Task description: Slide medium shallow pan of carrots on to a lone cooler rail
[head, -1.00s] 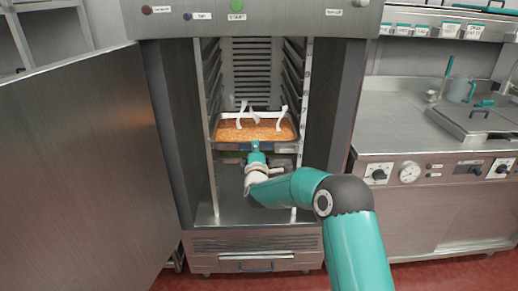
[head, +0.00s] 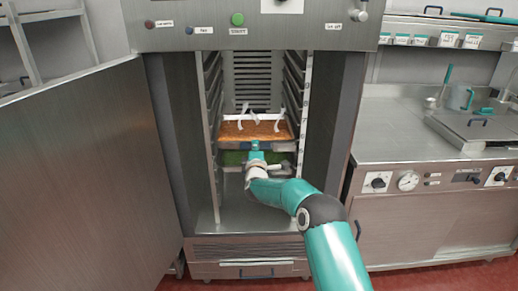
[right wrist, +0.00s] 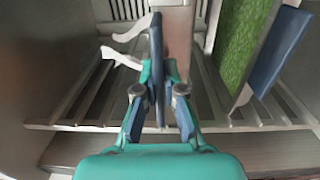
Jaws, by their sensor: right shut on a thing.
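The pan of carrots (head: 240,133), a shallow grey metal pan with orange contents, is inside the open cooler (head: 180,140), between the side rails. My right gripper (head: 255,150) is shut on the middle of its front edge. In the right wrist view the fingers (right wrist: 158,100) close on a dark blue upright strip (right wrist: 156,50) at the pan's front. Whether the pan's sides rest on a rail pair is not clear. My left gripper is in neither view.
A pan with green contents (head: 232,158) sits just below the carrot pan; it also shows in the right wrist view (right wrist: 238,45). White curved strips (head: 278,117) stand up over the carrots. The open cooler door (head: 80,180) fills the left. A counter (head: 400,130) stands at the right.

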